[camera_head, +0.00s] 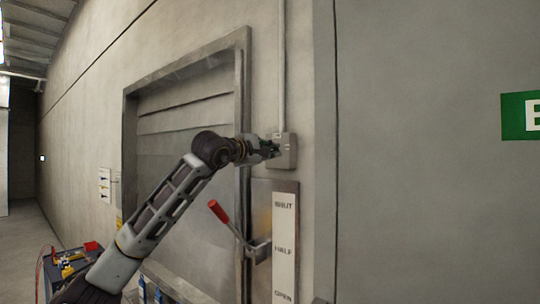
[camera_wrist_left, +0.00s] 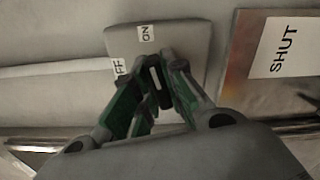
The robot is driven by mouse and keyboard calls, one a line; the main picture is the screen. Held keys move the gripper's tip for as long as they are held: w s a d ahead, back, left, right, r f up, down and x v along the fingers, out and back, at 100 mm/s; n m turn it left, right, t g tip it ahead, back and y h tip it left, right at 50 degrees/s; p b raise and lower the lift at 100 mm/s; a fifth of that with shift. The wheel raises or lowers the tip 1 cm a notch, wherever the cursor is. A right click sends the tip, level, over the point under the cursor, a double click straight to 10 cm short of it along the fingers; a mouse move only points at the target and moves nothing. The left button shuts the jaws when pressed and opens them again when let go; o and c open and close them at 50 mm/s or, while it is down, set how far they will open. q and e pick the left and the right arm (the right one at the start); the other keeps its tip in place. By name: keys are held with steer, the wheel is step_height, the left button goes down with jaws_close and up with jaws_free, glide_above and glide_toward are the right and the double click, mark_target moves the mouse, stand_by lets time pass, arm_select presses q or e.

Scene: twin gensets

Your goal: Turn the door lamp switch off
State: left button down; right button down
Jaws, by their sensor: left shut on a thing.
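The door lamp switch is a grey box (camera_head: 285,152) on the wall right of the shutter frame, with a conduit running up from it. In the left wrist view the box (camera_wrist_left: 190,40) carries an ON label (camera_wrist_left: 146,33) and a partly hidden OFF label (camera_wrist_left: 118,67). My left gripper (camera_head: 271,148) is at the front of the box. Its green-padded fingers (camera_wrist_left: 154,80) are shut on a small dark knob (camera_wrist_left: 154,73) with a white line. The line seems to point roughly towards ON. The fingers hide part of the box. My right gripper is not in view.
Below the switch, a lever with a red handle (camera_head: 219,211) stands out by a plate marked SHUT, HALF and OPEN (camera_head: 285,235). A framed shutter (camera_head: 185,130) is behind my left arm. A cart with tools (camera_head: 70,262) stands low left. A green sign (camera_head: 520,116) is at right.

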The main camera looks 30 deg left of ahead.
arm_select(q)
steer(key=n+b, duration=0.1)
steer(key=n, duration=0.2)
steer(key=shift+f, duration=0.2)
steer(key=n+b, duration=0.1)
steer(key=n, duration=0.3)
steer(key=shift+n+b, duration=0.3)
steer(key=shift+b, duration=0.1)
steer(key=n+b, duration=0.1)
steer(key=n, duration=0.3)
steer(key=shift+n+b, duration=0.5)
steer(key=shift+n, duration=1.3)
steer(key=shift+r, duration=0.1)
steer(key=c, duration=1.5)
jaws_free()
steer(key=shift+o, duration=0.2)
